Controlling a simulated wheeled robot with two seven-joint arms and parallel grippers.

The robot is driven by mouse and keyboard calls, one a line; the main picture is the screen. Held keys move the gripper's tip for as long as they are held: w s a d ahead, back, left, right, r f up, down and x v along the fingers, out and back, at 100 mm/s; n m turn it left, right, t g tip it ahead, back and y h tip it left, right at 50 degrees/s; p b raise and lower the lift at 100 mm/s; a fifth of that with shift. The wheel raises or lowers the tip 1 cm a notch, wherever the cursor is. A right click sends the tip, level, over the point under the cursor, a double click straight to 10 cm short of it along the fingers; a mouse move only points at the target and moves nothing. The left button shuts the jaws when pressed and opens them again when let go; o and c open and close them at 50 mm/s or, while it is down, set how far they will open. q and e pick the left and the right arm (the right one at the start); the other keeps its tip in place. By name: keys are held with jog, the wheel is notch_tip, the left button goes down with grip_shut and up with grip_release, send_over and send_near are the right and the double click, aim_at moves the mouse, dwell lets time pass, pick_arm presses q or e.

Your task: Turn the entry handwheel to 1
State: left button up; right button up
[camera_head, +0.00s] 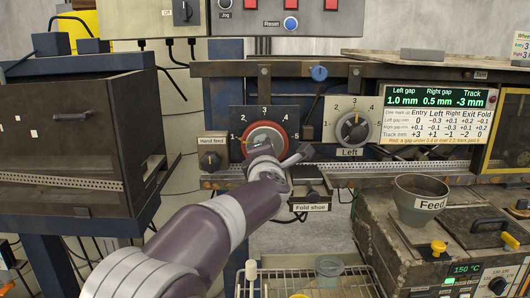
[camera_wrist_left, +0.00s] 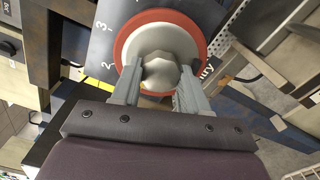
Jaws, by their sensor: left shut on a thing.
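The entry handwheel (camera_head: 274,129) is a red-rimmed round wheel with a grey hub on a dark numbered plate (camera_head: 238,116). It also shows in the left wrist view (camera_wrist_left: 203,40), where the plate's label is partly hidden. The numerals 2, 3 and 4 are readable around the wheel in the head view. A small yellow mark shows at its left edge; its exact reading is unclear. My left gripper (camera_head: 263,149) is at the wheel, and in the left wrist view its two fingers (camera_wrist_left: 160,88) are shut on the faceted hub. My right gripper is out of view.
The Left dial (camera_head: 354,128) stands right of the wheel. The display (camera_head: 438,97) reads left gap 1.0 mm, right gap 0.5 mm, track -3 mm. The hand feed knob (camera_head: 210,160) and fold shoe label (camera_head: 310,207) are close by. A Feed funnel (camera_head: 420,200) stands lower right.

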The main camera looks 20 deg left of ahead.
pick_arm(q)
jog(key=shift+f, duration=0.2)
jog(key=o, duration=0.8)
jog(key=shift+o, duration=1.3)
jog(key=shift+r, duration=0.15)
jog(key=shift+s, duration=0.1)
jog(key=b+v, duration=0.1)
jog(key=v, duration=1.1)
jog(key=shift+s+b, duration=0.3)
jog(key=shift+b, duration=0.05)
